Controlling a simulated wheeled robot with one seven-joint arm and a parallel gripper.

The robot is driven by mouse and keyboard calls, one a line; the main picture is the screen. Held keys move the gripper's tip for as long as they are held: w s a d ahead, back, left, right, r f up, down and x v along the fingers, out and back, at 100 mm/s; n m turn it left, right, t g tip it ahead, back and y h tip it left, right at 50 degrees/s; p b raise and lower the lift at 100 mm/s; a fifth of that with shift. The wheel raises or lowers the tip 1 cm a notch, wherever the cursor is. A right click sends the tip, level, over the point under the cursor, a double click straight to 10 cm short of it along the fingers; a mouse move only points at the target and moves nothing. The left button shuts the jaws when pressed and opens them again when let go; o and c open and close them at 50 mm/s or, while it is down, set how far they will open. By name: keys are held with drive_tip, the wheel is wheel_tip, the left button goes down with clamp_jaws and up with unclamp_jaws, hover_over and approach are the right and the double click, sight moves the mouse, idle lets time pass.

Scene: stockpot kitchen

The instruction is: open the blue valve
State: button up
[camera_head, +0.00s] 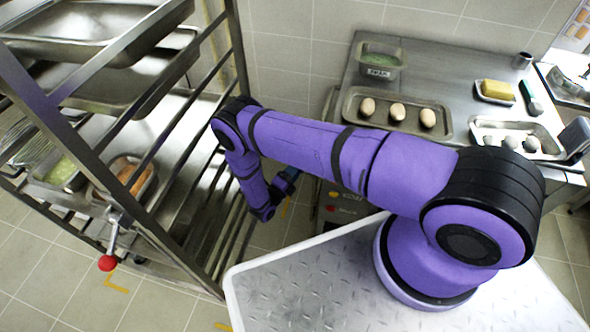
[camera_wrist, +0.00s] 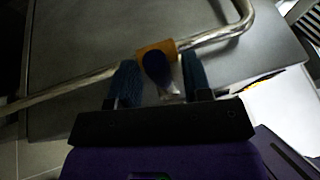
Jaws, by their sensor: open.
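The blue valve handle (camera_wrist: 158,68) shows in the wrist view, in front of a yellow-brown fitting (camera_wrist: 157,49) on a bent metal pipe. My gripper (camera_wrist: 160,82) is open, with its two dark blue fingers on either side of the handle. The handle lies between the fingers; I cannot tell whether either finger touches it. In the head view my arm reaches left, and its gripper (camera_head: 286,183) is low between the rack and the counter's front. I cannot make out the valve there.
A metal rack (camera_head: 172,160) with trays stands at the left, with a red-knobbed lever (camera_head: 107,262) low on it. A steel counter (camera_head: 443,83) at the back holds an egg tray (camera_head: 351,112) and other dishes. A strip of tiled floor (camera_head: 271,232) is free between them.

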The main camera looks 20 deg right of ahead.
drive_tip(key=shift+w+d+r, duration=0.1)
drive_tip(key=shift+w+d, duration=0.15)
drive_tip(key=shift+d, duration=0.2)
clamp_jaws()
